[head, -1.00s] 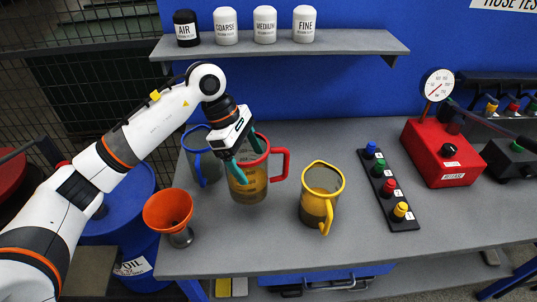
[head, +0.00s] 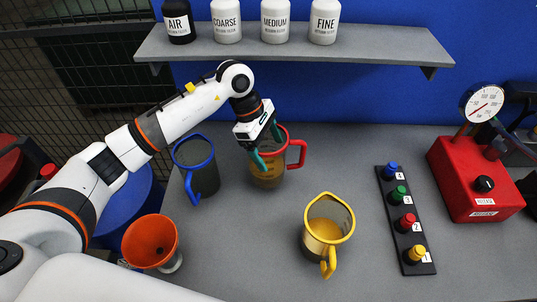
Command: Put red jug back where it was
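The red jug (head: 267,177) is clear, with a red rim and handle and amber liquid inside. It is upright behind and to the left of the yellow jug, its handle pointing right. My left gripper (head: 267,147) reaches it from above, its teal fingers at opposite sides of the jug near the rim, shut on it. I cannot tell whether its base touches the bench. The blue jug (head: 205,182) stands to its left, and the yellow jug (head: 326,234), with amber liquid, stands in front right. My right gripper is not in view.
An orange funnel (head: 150,242) stands at the bench's left front. A strip of coloured knobs (head: 411,240) and a red gauge box (head: 470,185) are at right. A shelf (head: 300,47) with labelled bottles hangs behind. The bench (head: 345,160) is clear between the red jug and the strip.

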